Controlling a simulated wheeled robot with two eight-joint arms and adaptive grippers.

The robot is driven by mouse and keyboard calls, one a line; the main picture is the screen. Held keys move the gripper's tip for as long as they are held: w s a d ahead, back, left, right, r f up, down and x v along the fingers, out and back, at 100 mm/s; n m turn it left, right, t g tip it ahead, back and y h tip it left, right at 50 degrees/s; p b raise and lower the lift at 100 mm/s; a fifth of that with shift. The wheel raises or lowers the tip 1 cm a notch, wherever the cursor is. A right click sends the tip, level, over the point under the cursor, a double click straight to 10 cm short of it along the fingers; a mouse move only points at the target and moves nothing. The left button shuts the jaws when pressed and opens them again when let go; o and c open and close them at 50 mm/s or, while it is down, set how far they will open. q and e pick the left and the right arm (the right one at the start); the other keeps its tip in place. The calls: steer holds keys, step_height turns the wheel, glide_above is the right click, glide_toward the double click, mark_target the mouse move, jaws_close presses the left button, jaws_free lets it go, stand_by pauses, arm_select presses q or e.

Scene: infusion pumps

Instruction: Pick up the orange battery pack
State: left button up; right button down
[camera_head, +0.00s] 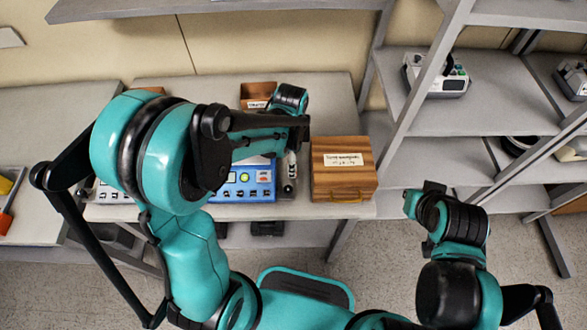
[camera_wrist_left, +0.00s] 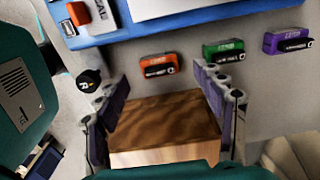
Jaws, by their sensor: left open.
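The orange battery pack (camera_wrist_left: 158,66) lies on the grey bench in the left wrist view, with a dark front part and a pale label. It is just beyond the fingertips of my left gripper (camera_wrist_left: 160,88), roughly between them in the picture, and apart from them. The left gripper is open and empty. In the head view, my left gripper (camera_head: 291,168) hangs over the bench beside the wooden box, and I cannot make out the orange pack there. My right gripper (camera_head: 424,197) is to the right, in front of the shelves; its jaws are unclear.
A green pack (camera_wrist_left: 223,51) and a purple pack (camera_wrist_left: 288,41) lie right of the orange one. A blue pump (camera_head: 245,184) stands close by; its edge tops the wrist view. The wooden box (camera_head: 343,168) stands on the bench right of my left gripper. Metal shelves (camera_head: 480,115) stand at right.

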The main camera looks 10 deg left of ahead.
arm_select(q)
step_height(320, 180, down, 3)
steer(key=shift+d+b, duration=0.15)
steer(key=shift+b, duration=0.35)
steer(key=shift+f, duration=0.4)
steer(key=shift+r, duration=0.1)
steer(key=c, duration=1.3)
